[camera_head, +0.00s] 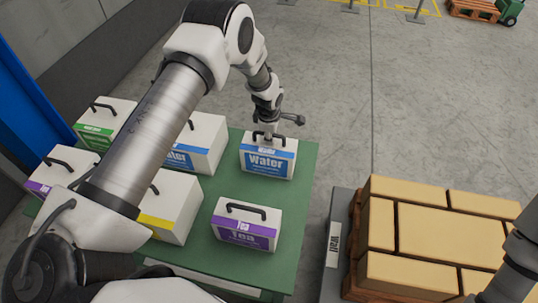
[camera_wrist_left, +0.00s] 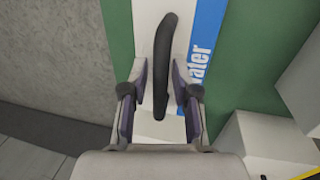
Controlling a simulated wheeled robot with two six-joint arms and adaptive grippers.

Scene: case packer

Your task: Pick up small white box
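A small white box with a blue Water label (camera_head: 268,162) stands near the right back corner of the green table. Its black handle (camera_wrist_left: 163,60) shows in the left wrist view. My left gripper (camera_head: 269,133) is directly above this box, pointing down. In the left wrist view its fingers (camera_wrist_left: 160,88) are apart, one on each side of the handle, with gaps between. A small white box with a purple Tea label (camera_head: 245,233) stands nearer the front. My right gripper is not visible; only part of my right arm shows at the lower right.
Larger white boxes, with blue (camera_head: 205,150), yellow (camera_head: 172,215) and green (camera_head: 95,125) labels, stand on the left of the green table (camera_head: 304,180). A stack of tan blocks (camera_head: 440,235) on a pallet stands to the right. Open floor lies behind.

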